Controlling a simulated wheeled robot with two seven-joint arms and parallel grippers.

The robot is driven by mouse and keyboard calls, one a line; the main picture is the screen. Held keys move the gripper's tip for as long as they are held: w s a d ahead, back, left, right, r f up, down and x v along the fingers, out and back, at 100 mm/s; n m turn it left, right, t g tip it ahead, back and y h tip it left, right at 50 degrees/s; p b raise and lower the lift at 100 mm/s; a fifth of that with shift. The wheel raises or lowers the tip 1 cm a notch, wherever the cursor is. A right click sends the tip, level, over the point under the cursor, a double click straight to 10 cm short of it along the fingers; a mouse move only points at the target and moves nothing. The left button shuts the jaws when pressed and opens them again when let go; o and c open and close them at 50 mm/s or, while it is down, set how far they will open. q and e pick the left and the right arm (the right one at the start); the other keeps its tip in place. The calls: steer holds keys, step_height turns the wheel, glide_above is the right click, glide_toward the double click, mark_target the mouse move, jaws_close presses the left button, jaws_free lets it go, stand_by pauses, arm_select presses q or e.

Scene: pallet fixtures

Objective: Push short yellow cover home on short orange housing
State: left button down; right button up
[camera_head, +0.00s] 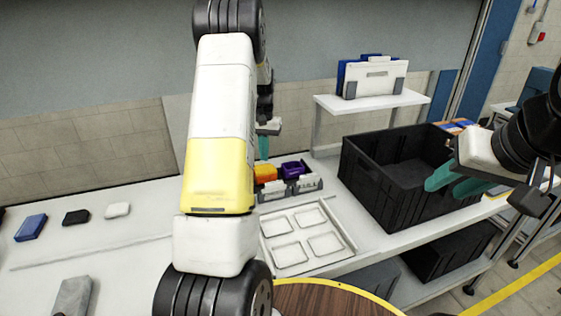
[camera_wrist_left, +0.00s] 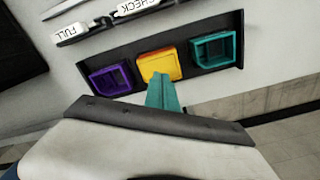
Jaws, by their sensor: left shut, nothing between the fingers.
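The short orange housing (camera_wrist_left: 173,77) sits in the middle slot of a dark rack, with the short yellow cover (camera_wrist_left: 157,62) on top of it. I cannot tell whether the cover is fully seated. In the head view the orange housing (camera_head: 265,173) shows partly behind my left arm. My left gripper (camera_wrist_left: 163,88) is shut and empty, its teal fingertips just in front of the yellow cover; I cannot tell whether they touch it. My right gripper (camera_head: 456,184) is open and empty, over the right side of the black crate.
A purple housing (camera_wrist_left: 110,79) and a teal housing (camera_wrist_left: 213,50) flank the orange one in the rack (camera_wrist_left: 87,65). A white tray (camera_head: 346,247) lies in front. The large black crate (camera_head: 376,184) stands to the right.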

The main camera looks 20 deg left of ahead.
arm_select(q)
steer(key=shift+r, duration=2)
step_height(320, 180, up, 8)
steer(key=t, duration=0.1)
glide_above(265, 168)
steer(key=s+d, duration=0.4)
steer(key=s, duration=0.1)
steer(key=s+d+r+t+h, duration=0.1)
steer(key=s+d+r+t, duration=0.1)
steer(key=s+d+r, duration=0.55)
steer(key=s+d+m+t, duration=0.1)
steer(key=s+d, duration=0.1)
steer(key=s, duration=0.7)
steer(key=s+d+m+t+h, duration=0.1)
steer(key=s+d+t, duration=0.1)
steer(key=s, duration=0.7)
steer(key=shift+s+d+r, duration=0.2)
steer(key=shift+d+r, duration=0.15)
steer(key=shift+d, duration=0.15)
